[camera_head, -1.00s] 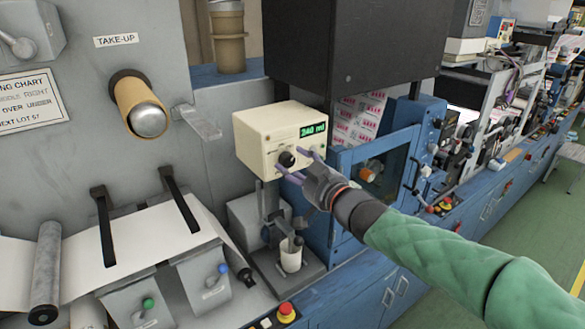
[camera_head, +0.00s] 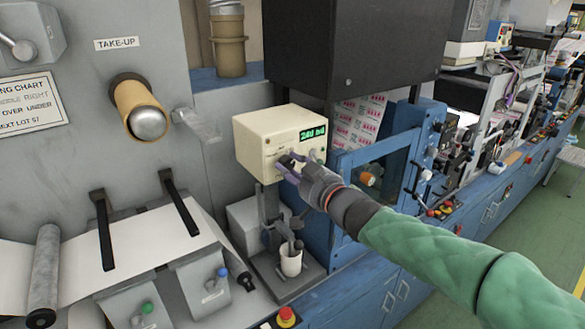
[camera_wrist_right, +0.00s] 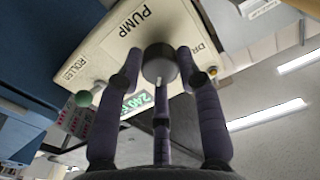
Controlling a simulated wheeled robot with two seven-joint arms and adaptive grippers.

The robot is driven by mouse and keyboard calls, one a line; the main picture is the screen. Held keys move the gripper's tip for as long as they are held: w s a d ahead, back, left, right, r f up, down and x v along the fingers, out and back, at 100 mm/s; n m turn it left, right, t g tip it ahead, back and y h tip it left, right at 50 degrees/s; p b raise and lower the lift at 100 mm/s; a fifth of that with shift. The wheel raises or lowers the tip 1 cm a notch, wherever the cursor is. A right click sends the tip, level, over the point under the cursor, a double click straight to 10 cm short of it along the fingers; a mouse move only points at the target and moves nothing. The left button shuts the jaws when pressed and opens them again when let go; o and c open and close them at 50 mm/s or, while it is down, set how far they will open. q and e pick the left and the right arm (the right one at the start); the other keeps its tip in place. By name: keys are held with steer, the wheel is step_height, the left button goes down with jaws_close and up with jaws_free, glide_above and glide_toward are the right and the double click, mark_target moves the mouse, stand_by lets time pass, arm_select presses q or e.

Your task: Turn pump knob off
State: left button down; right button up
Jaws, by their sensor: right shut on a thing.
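A cream control box (camera_head: 262,140) with a lit green display (camera_head: 313,132) stands at the middle of the head view. My right gripper (camera_head: 286,168) is at its front face, with the fingers around the dark pump knob. In the right wrist view, the round grey knob (camera_wrist_right: 159,63) sits between the fingertips of my right gripper (camera_wrist_right: 160,72), below the PUMP label (camera_wrist_right: 130,25). The gripper is shut on this knob. In the head view the fingers largely hide the knob. My left gripper is in neither view.
A white cup (camera_head: 290,262) and metal stand are below the box. A red stop button (camera_head: 286,313) is at the front. A dark cabinet (camera_head: 345,50) hangs above.

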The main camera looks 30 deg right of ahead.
steer(key=n+b, duration=0.2)
steer(key=n, duration=0.2)
steer(key=shift+f, duration=0.1)
steer(key=shift+n+b, duration=0.8)
steer(key=shift+n, duration=1.5)
steer(key=o, duration=1.1)
steer(key=shift+o, duration=0.2)
steer(key=s, duration=1.2)
steer(key=shift+d, duration=0.45)
